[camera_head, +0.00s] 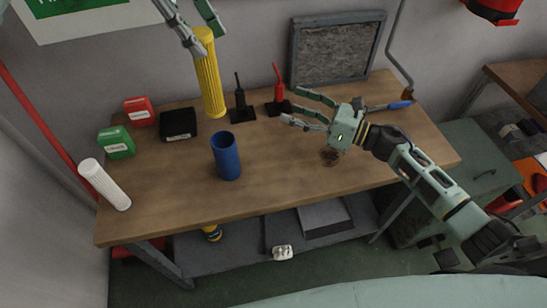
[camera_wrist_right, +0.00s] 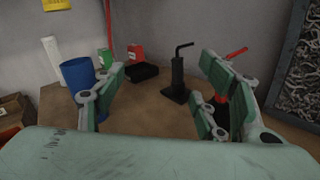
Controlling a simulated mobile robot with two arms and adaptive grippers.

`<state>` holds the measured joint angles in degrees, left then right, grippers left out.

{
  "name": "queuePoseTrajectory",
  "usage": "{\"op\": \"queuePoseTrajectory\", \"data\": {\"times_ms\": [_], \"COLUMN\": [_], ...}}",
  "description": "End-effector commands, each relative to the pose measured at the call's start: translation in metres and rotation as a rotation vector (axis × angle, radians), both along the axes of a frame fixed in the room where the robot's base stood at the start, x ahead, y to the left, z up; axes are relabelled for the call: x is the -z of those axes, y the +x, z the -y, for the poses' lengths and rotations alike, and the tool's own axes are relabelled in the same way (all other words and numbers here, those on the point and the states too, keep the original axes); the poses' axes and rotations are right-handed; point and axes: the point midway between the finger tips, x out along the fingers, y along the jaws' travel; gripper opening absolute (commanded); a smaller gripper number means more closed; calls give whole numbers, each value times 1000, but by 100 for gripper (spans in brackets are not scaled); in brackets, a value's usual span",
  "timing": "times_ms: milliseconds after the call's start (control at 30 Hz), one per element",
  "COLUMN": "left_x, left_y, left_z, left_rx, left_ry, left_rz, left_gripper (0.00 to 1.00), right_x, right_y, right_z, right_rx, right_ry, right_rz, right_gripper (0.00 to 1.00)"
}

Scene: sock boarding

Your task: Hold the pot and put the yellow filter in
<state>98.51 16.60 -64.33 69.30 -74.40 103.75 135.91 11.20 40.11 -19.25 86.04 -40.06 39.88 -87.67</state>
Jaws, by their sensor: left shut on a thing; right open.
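The yellow filter (camera_head: 209,75) is a ribbed cylinder, upright with a slight tilt. My left gripper (camera_head: 203,32) is shut on its top end and holds it above the back of the table. The blue pot (camera_head: 226,156) is an open-topped cylinder standing upright on the table, lower in the head view than the filter and apart from it. It also shows in the right wrist view (camera_wrist_right: 76,74). My right gripper (camera_head: 291,108) is open and empty over the table, right of the pot and apart from it. Its fingers show in the right wrist view (camera_wrist_right: 165,95).
A white ribbed cylinder (camera_head: 104,184) stands at the table's left. Red (camera_head: 140,110), green (camera_head: 116,142) and black (camera_head: 178,124) boxes sit near the back left. Black-handled (camera_head: 240,104) and red-handled (camera_head: 278,94) stands are behind the pot. A blue-handled tool (camera_head: 399,105) lies right.

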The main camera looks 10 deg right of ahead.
Motion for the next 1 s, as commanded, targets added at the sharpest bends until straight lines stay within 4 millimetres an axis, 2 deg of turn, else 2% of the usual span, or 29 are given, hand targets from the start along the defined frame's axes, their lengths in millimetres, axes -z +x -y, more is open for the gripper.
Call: {"op": "queuePoseTrajectory", "data": {"times_ms": [33,133,300,400,633,1000], "left_x": [0,0,0,0,0,0], "left_y": [0,0,0,0,0,0], "left_z": [0,0,0,0,0,0], "left_rx": [0,0,0,0,0,0], "left_ry": [0,0,0,0,0,0], "left_rz": [0,0,0,0,0,0], "left_gripper": [0,0,0,0,0,0], "right_x": [10,28,47,52,52,52], "right_y": [-17,-48,-85,-94,-88,-61], "right_z": [-21,-50,-77,-85,-108,-171], "right_rx": [-63,-158,-251,-274,-281,-280], "right_ry": [-25,-73,-119,-129,-132,-131], "right_rz": [25,78,137,155,162,159], "right_gripper": [65,65,65,65,65,65]}}
